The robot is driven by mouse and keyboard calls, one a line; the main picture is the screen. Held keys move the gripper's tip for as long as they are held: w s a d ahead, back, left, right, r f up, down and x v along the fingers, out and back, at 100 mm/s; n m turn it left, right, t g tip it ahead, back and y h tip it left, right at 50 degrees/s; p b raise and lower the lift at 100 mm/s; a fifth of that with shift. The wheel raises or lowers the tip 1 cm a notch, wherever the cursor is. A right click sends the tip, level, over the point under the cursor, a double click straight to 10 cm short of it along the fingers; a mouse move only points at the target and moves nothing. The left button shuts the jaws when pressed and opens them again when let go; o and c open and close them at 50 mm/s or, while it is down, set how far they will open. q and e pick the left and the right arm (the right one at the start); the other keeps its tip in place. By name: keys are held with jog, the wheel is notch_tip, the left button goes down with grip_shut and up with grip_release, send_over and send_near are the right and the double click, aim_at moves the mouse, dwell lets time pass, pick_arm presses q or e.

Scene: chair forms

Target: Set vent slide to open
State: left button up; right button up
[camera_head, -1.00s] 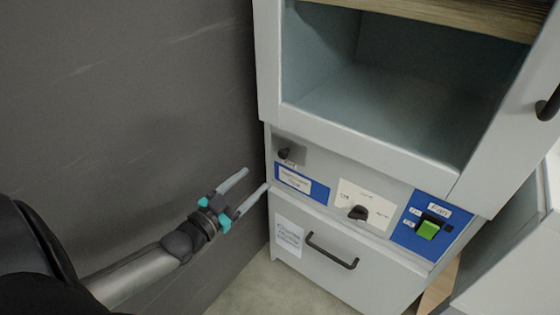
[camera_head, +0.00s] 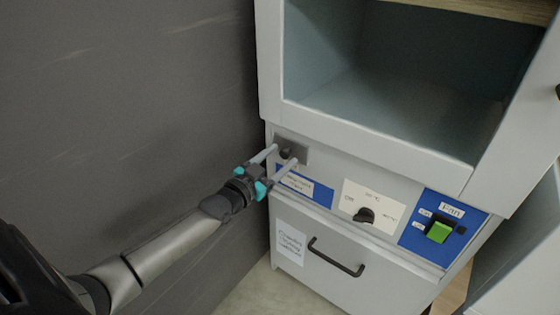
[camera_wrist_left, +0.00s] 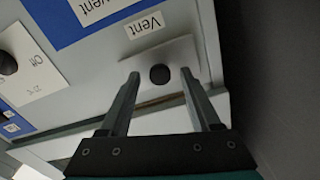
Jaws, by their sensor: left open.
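The vent slide is a small dark round knob (camera_wrist_left: 160,74) on a grey plate (camera_wrist_left: 165,55) labelled "Vent", seen in the left wrist view. In the head view the plate (camera_head: 304,153) sits at the upper left of the cabinet's control panel, with the dark knob (camera_head: 286,153) near its middle. My left gripper (camera_head: 275,155) is open in front of the plate. In the left wrist view its two fingertips (camera_wrist_left: 160,75) are on either side of the knob, with gaps between knob and fingers. I cannot tell how deep the fingers reach. My right gripper is not in view.
A white dial plate with a dark knob (camera_head: 364,215) and a blue fan panel with a green switch (camera_head: 438,232) lie to the right. Below is a drawer with a black handle (camera_head: 336,257). A dark wall (camera_head: 130,120) stands close on the left.

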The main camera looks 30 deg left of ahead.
pick_arm(q)
jog(key=shift+w, duration=0.3)
grip_shut()
dwell(0.5)
dwell(0.9)
